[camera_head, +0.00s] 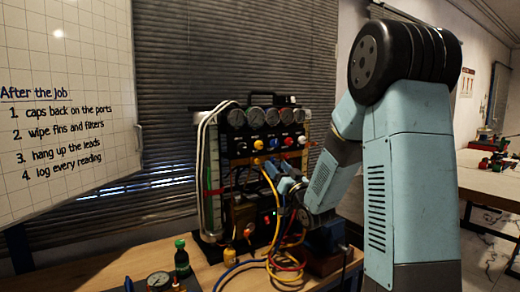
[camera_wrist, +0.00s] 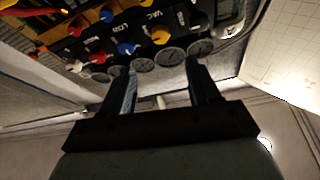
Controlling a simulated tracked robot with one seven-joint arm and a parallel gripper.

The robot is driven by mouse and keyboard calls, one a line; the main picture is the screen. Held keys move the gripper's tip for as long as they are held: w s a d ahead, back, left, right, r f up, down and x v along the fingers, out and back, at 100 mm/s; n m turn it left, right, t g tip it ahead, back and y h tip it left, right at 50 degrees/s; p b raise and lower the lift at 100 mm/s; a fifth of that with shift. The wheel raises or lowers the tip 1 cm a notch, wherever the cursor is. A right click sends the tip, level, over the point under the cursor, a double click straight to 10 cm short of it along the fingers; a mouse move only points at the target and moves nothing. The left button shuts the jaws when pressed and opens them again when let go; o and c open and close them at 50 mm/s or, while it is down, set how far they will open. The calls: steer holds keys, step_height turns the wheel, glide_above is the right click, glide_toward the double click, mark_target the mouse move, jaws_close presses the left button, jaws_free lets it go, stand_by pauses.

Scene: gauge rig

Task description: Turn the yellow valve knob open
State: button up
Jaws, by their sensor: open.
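The yellow valve knob (camera_head: 258,144) is at the left of a row of coloured knobs on the gauge rig (camera_head: 240,145), under the gauges. In the wrist view, which is upside down, the yellow knob (camera_wrist: 160,37) shows beyond and roughly between my fingertips. My gripper (camera_wrist: 161,68) is open and empty, with its tips seen against the gauges. In the head view my gripper (camera_head: 281,178) is in front of the rig, below and right of the knob. No contact with the knob shows. The exact gap is hard to tell.
Blue (camera_head: 273,143), red (camera_head: 288,141) and white (camera_head: 303,140) knobs sit close beside the yellow one. Yellow hoses (camera_head: 273,205) and other leads hang before the rig.

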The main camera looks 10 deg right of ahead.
mark_target(260, 146)
steer(key=x, duration=1.3)
steer(key=shift+w+a, duration=0.1)
